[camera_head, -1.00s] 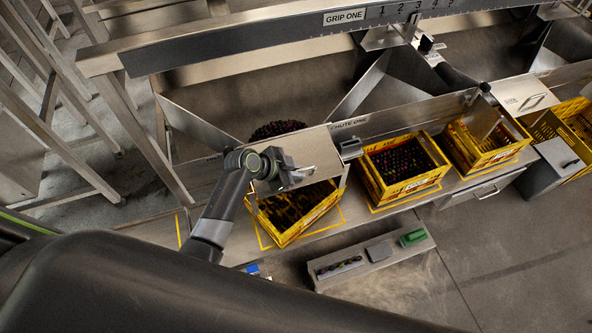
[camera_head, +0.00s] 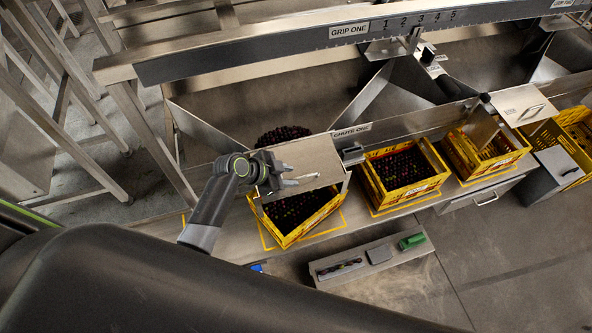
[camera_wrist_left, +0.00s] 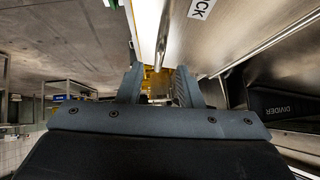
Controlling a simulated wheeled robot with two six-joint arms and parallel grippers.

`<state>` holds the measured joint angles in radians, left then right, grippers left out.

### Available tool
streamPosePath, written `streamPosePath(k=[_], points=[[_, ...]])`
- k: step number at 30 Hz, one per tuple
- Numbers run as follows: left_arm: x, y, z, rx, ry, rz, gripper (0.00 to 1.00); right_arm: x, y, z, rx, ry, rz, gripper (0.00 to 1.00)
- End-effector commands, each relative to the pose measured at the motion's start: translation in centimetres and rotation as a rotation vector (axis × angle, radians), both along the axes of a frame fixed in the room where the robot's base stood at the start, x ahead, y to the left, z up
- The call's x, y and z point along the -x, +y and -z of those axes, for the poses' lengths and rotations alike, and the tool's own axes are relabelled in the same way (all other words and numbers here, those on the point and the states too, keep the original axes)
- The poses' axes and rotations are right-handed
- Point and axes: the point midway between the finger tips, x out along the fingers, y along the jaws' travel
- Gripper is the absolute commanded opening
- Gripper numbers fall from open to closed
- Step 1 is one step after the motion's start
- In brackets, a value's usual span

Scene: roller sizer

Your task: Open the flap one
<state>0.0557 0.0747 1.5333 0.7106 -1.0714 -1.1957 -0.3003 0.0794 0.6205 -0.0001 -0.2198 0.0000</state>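Flap one, a steel plate (camera_head: 308,158) under the CHUTE ONE label (camera_head: 351,131), sits tilted out over the yellow crate (camera_head: 325,216). Dark fruit (camera_head: 298,207) shows in the crate below its lower edge. My left gripper (camera_head: 294,181) is at the flap's lower left part. In the left wrist view the two fingers (camera_wrist_left: 158,88) are apart, with a bright steel edge and yellow crate parts showing beyond the gap. Whether a finger touches the flap I cannot tell. My right gripper is not in view.
More dark fruit (camera_head: 283,134) lies in the chute behind the flap. Further yellow crates (camera_head: 444,183) stand to the right along the bench. A low shelf (camera_head: 395,262) with a green item (camera_head: 412,241) sits in front. The floor at lower right is clear.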

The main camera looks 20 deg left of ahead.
Motion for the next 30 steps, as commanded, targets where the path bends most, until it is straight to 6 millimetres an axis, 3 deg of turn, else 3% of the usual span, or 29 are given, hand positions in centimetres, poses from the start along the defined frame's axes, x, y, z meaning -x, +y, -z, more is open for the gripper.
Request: streamPosePath(k=[1, 3, 12, 30], points=[[0.5, 0.5, -1.2, -0.002, 0.001, 0.000, 0.33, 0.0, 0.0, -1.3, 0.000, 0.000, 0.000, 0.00], [1.0, 1.1, -2.0, -0.003, 0.001, 0.000, 0.33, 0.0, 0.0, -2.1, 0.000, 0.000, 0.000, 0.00], [2.8, 3.1, -4.3, -0.001, 0.000, -0.001, 0.33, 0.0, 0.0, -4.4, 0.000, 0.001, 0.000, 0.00], [3.2, 3.5, -4.6, 0.001, -0.001, 0.000, 0.33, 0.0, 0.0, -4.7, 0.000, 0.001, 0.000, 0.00]])
